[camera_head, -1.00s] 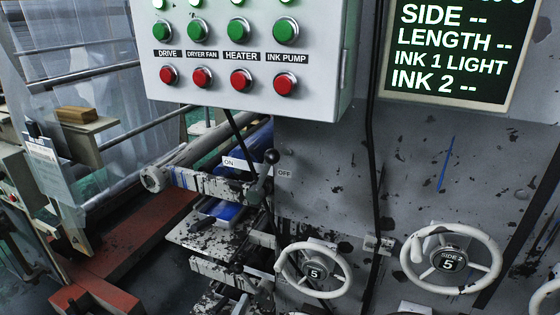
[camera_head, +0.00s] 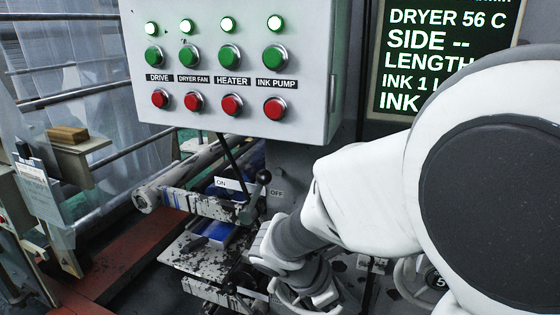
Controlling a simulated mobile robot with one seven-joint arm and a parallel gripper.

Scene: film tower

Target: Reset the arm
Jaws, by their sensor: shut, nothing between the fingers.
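My white arm (camera_head: 370,190) reaches in from the right and covers much of the lower right of the head view. Its grey wrist (camera_head: 300,237) bends down at the lower middle. My gripper (camera_head: 306,291) is low in the picture, by the place of the left handwheel, and is shut with nothing held. Its fingertips are hard to make out against the white parts there, and I cannot tell whether it touches the wheel.
A control box (camera_head: 235,65) with green and red buttons hangs above the wrist. A lit screen (camera_head: 445,50) is partly hidden by my arm. A black-knobbed lever (camera_head: 263,177) stands by the ON label. The right handwheel (camera_head: 405,275) is mostly covered.

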